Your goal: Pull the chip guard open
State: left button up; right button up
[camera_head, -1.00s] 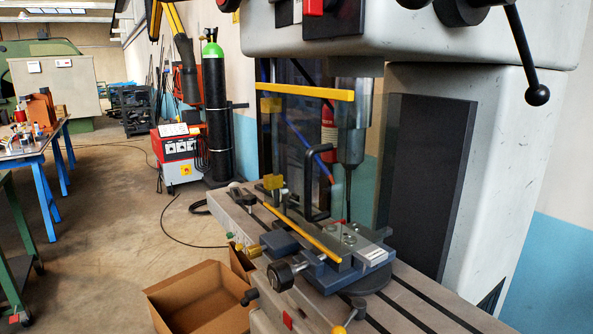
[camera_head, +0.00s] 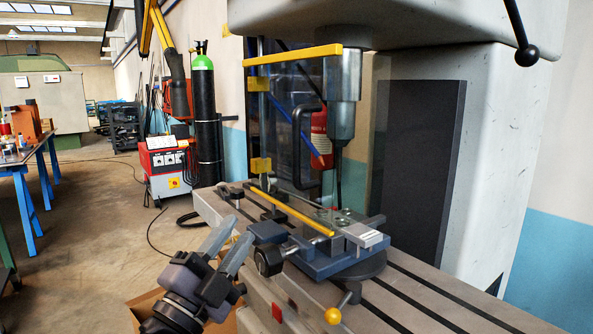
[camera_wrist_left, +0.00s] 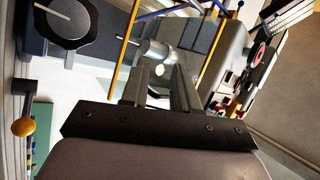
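The chip guard (camera_head: 283,115) is a clear panel with a yellow bar along its top and another along its bottom. It stands upright in front of the drill spindle (camera_head: 343,105), with yellow hinge blocks at its left side. Its black C-shaped handle (camera_head: 299,148) sits on the panel. My left gripper (camera_head: 241,229) is open and empty, below and left of the handle and apart from it. Its two fingers also show in the left wrist view (camera_wrist_left: 160,68), with a gap between them. The handle is not clear in that view. My right gripper is not in view.
A blue-grey vise (camera_head: 325,257) sits on the slotted machine table (camera_head: 420,298), close to the guard's lower edge. A yellow-knobbed lever (camera_head: 333,315) sticks out in front. A cardboard box (camera_head: 147,302) is on the floor, partly behind my arm. The floor at left is open.

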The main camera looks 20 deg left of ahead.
aim_at(296, 178)
pick_arm(q)
jog(key=s+d+r+m+g+h, duration=0.2)
jog(key=d+r+m+g+h, duration=0.35)
jog(key=m, duration=0.75)
jog(key=s+d+r+m+g+h, duration=0.2)
jog(key=r+m+g+h, duration=0.55)
jog(key=m, duration=0.65)
jog(key=w+a+r+m+t+y, duration=0.1)
jog(key=w+a+m+t+y, duration=0.1)
jog(key=w+a+m+y, duration=0.15)
jog(key=shift+y, duration=0.45)
jog(key=shift+p+x, duration=0.65)
jog(key=shift+x, duration=2.55)
jog(key=shift+s+d, duration=0.15)
grip_shut()
